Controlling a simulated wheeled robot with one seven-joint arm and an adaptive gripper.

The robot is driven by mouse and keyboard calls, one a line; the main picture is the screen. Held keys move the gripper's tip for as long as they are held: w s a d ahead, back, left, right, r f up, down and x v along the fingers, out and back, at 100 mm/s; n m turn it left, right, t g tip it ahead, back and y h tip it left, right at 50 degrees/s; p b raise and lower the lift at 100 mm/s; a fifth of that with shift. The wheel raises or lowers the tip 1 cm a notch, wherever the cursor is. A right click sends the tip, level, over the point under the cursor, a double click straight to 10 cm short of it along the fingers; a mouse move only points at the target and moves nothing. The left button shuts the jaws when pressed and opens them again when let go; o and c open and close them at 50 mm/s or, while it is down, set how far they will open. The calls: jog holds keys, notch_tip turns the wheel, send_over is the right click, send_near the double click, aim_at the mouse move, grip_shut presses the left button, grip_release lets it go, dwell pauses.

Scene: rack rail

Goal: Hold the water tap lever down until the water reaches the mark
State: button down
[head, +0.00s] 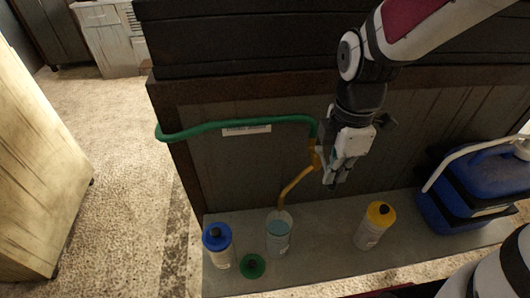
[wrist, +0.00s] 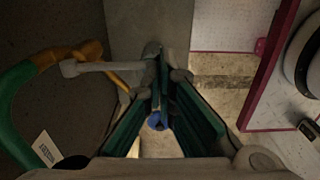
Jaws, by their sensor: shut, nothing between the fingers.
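The water tap (head: 314,155) is brass-yellow and fixed to the dark panel, with its spout (head: 295,187) running down to the mouth of a clear container (head: 278,240). The container looks bluish inside; I cannot make out the mark or the exact water level. My gripper (head: 333,182) is just right of the tap, pointing down, shut and empty. In the wrist view, the grey lever (wrist: 105,67) reaches from the tap (wrist: 88,50) toward my gripper's fingers (wrist: 160,118). I cannot tell whether they touch. In the head view my gripper hides the lever.
A green hose (head: 230,124) runs along the panel to the tap. On the grey shelf (head: 320,262) stand a blue-capped bottle (head: 218,248), a green cap (head: 252,266), a yellow-capped bottle (head: 374,228) and a blue jerrycan (head: 450,203). Open floor (head: 125,180) lies left.

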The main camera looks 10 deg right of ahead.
notch_tip(320, 180, up, 8)
jog(key=p, duration=0.5)
jog(key=shift+p, duration=0.35)
jog(key=shift+r, duration=0.1)
jog(key=s+r+m+t, duration=0.5)
jog(key=s+r+m, duration=0.7)
jog(key=m, duration=0.6)
jog(key=shift+s+r+t, duration=0.15)
jog(key=shift+r+t, duration=0.15)
jog(key=shift+r, duration=0.15)
